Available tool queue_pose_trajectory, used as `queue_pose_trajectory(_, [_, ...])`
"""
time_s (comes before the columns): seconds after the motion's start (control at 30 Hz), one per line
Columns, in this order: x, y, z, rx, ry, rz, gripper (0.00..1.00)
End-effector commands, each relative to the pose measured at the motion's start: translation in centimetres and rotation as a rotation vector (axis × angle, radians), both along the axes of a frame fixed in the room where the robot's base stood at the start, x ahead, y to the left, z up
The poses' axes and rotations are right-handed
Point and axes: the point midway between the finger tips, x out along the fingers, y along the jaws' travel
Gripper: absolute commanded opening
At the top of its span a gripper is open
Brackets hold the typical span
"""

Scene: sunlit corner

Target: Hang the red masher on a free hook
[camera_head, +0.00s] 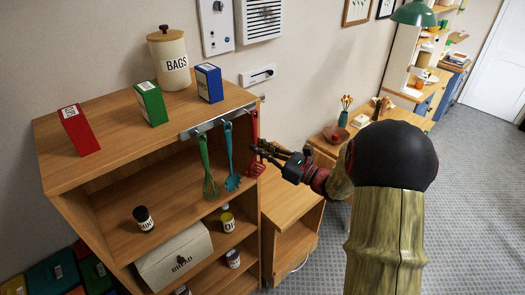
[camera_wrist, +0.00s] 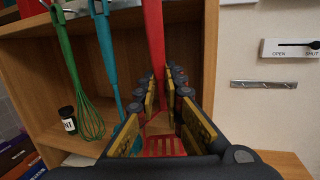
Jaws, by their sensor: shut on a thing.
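The red masher (camera_head: 254,126) is upright at the right end of the metal hook rail (camera_head: 206,128) on the shelf's front top edge. My gripper (camera_head: 264,151) is shut on its handle. In the wrist view the red handle (camera_wrist: 153,35) runs up between my fingers (camera_wrist: 165,82), and the slotted red head (camera_wrist: 165,147) shows below, partly covered by them. I cannot tell whether the masher's top touches a hook. A green whisk (camera_head: 208,178) and a teal slotted utensil (camera_head: 230,160) hang from the rail to the left of the masher.
A red box (camera_head: 79,130), a green box (camera_head: 151,103), a blue box (camera_head: 209,83) and a BAGS canister (camera_head: 169,60) stand on the shelf top. A bread bin (camera_head: 174,257) and small jars are inside. A lower wooden cabinet (camera_head: 296,200) stands to the right.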

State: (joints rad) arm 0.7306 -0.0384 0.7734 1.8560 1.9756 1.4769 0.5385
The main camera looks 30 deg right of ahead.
Motion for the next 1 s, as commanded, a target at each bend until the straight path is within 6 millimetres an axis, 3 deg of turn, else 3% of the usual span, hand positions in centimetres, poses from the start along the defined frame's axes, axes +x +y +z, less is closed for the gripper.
queue_pose_trajectory(0.4, [1.7, 0.3, -0.8, -0.001, -0.001, 0.001, 0.00])
queue_pose_trajectory(1.0, [1.9, 0.4, -1.2, 0.000, -0.001, 0.000, 0.00])
